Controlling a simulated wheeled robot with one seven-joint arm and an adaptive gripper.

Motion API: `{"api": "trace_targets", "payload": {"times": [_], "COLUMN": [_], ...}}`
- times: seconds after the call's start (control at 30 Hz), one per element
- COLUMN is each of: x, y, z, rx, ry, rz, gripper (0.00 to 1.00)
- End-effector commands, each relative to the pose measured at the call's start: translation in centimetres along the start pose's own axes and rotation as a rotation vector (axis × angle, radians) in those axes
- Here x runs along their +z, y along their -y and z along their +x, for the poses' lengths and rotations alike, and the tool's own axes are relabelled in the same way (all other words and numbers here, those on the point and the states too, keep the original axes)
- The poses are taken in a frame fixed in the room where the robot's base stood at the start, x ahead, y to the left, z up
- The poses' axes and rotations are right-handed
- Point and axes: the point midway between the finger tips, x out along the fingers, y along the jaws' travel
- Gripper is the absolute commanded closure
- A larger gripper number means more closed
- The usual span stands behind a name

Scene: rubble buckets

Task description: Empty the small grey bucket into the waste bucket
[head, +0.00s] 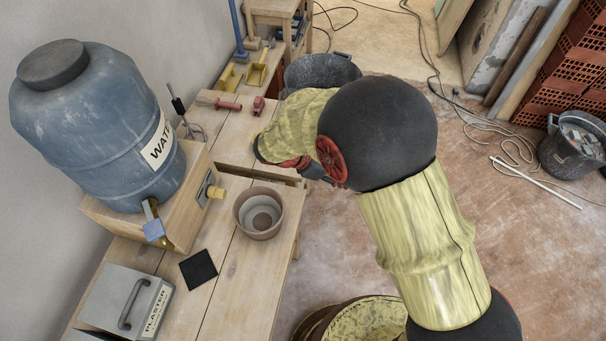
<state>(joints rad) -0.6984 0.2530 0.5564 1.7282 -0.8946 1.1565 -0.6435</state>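A small grey-brown bucket (258,211) stands upright on the wooden bench, its open mouth facing up. Pale and dark rings show inside it, and I cannot make out any contents. A dark bucket (318,70) stands on the floor beyond the bench, partly hidden by my arm. Another dark bucket (568,155), holding grey rubble, stands on the floor at the far right. I cannot tell which of these two is the waste bucket. My gripper (318,172) is mostly hidden behind my arm, near the bench edge, above and right of the small bucket and apart from it.
A blue water container (95,125) sits on a wooden stand with a tap, left of the small bucket. A black square pad (198,269) and a plaster box (125,305) lie in front. Red tools (228,105) lie farther back. Cables (505,145) and a white rod cross the floor.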

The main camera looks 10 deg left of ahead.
Motion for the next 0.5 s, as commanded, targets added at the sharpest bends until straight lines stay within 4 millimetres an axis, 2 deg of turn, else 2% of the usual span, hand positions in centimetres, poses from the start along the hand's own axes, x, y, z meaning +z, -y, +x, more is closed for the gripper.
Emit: {"api": "trace_targets", "payload": {"times": [0.03,0.2,0.33,0.5], "x": [-1.0,-3.7,-5.3,-6.4], "y": [-0.1,-0.7,-0.7,-0.6], "z": [-1.9,-6.8,-9.5,-11.0], "rx": [0.102,0.395,0.551,0.638], "ry": [0.024,0.093,0.128,0.147], "rz": [-0.087,-0.319,-0.428,-0.483], "gripper": [0.97,0.97,0.97,0.97]}}
